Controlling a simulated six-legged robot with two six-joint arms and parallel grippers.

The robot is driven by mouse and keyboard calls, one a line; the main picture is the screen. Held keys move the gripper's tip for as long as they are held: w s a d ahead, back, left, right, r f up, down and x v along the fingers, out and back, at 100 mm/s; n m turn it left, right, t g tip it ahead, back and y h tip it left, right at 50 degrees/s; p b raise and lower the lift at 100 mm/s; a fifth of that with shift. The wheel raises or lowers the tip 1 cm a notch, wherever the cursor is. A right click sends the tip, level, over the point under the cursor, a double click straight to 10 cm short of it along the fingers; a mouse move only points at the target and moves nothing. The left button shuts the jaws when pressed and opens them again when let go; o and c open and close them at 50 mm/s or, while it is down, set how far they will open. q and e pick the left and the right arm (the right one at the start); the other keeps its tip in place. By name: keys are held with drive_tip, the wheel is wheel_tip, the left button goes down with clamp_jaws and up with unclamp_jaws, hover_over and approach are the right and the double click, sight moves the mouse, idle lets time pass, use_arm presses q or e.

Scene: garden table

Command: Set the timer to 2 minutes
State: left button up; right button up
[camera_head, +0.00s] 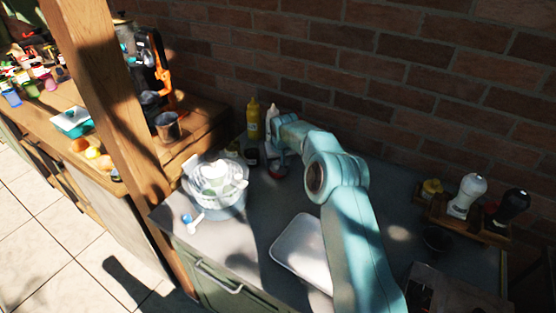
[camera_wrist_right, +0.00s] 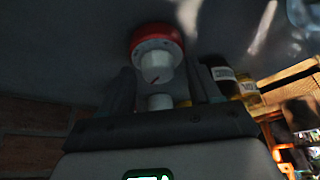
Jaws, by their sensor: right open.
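The timer (camera_wrist_right: 150,34) is a red round thing with a white dial, with a dark mark on the dial's face. It lies just ahead of my right gripper (camera_wrist_right: 165,82) in the wrist view. That gripper is open, with one finger on each side below the dial; I cannot tell whether they touch it. In the head view the right gripper (camera_head: 277,150) is small, at the back of the counter by the wall, with a red bit of the timer (camera_head: 277,172) below it. The dial's setting is too small to read. My left gripper is not in view.
A yellow bottle (camera_head: 253,119) and a white bottle (camera_head: 271,117) stand close by the right gripper. A wooden rack (camera_head: 490,234) with bottles stands at the right.

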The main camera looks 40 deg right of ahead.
drive_tip(key=shift+s, duration=0.15)
drive_tip(key=shift+c, duration=0.8)
drive_tip(key=c, duration=0.8)
drive_tip(key=shift+c, duration=0.2)
drive_tip(key=shift+f+m+h+b, duration=0.15)
drive_tip(key=shift+m+h+b, duration=0.15)
drive_tip(key=shift+m+b, duration=0.6)
drive_tip(key=shift+m+g+b, duration=0.4)
drive_tip(key=shift+m+b, duration=0.15)
drive_tip(key=shift+m, duration=0.15)
drive_tip(key=shift+w+a+m+g+h, duration=0.15)
drive_tip(key=shift+m+h, duration=0.1)
drive_tip(key=shift+m, duration=0.25)
drive_tip(key=shift+w+d+m+g+h, duration=0.15)
drive_tip(key=shift+m+h, duration=0.1)
drive_tip(key=shift+m, duration=0.25)
drive_tip(key=shift+s+a+r+m+g+p, duration=0.1)
drive_tip(key=shift+m+g+p, duration=0.1)
drive_tip(key=shift+m, duration=0.3)
drive_tip(key=shift+r+m+g+p, duration=0.1)
drive_tip(key=shift+m+p, duration=0.05)
drive_tip(key=shift+m, duration=0.35)
